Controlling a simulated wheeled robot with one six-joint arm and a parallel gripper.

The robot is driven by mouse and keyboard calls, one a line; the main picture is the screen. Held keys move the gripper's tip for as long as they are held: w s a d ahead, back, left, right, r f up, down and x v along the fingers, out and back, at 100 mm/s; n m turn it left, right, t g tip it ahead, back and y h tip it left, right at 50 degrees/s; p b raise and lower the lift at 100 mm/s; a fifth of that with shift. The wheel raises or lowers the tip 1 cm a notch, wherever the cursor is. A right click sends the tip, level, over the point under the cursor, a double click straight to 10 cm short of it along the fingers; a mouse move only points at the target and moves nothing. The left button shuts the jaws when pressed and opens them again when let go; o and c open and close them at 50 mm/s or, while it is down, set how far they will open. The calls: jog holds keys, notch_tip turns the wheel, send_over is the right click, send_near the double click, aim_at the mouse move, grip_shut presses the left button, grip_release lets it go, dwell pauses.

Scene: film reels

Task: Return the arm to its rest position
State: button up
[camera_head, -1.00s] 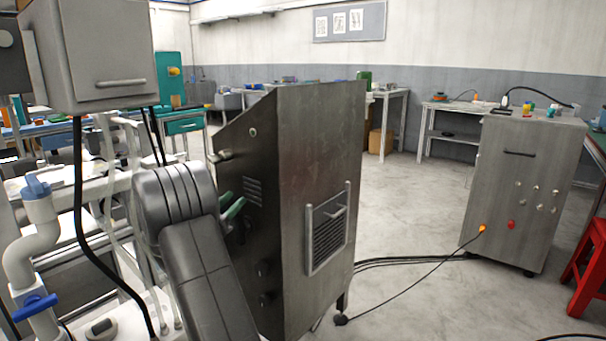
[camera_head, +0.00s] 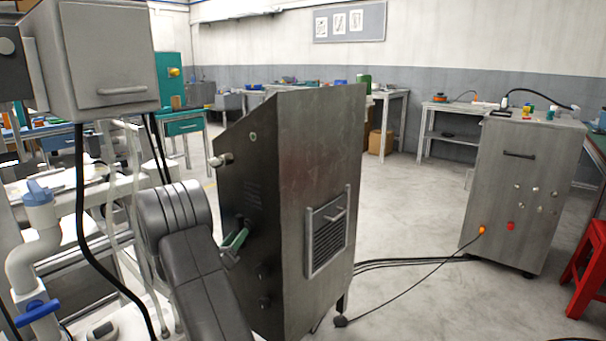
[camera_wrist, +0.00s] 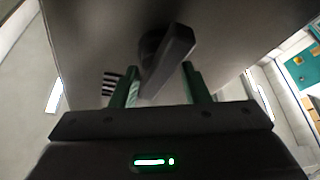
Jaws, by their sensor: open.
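My gripper (camera_wrist: 160,75) is open, with a green finger on each side in the wrist view. A dark knob or lever (camera_wrist: 172,58) on a dark panel lies ahead, in line with the gap between the fingertips. I cannot tell how far off it is or if it touches them. In the head view my gripper (camera_head: 235,238) is small and partly hidden behind my grey arm, by the dark left face of a metal cabinet (camera_head: 300,180). Nothing shows held in it.
Other dark knobs (camera_head: 264,271) and a pale knob (camera_head: 222,160) stick out of the cabinet's face. White pipes (camera_head: 40,230) and a hanging grey box (camera_head: 105,60) crowd the left. A second cabinet (camera_head: 520,190) and a red stool (camera_head: 585,275) stand right. Cables cross the floor between.

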jog(key=shift+n+y+p, duration=0.4)
jog(key=shift+n+p, duration=0.25)
jog(key=shift+n, duration=0.55)
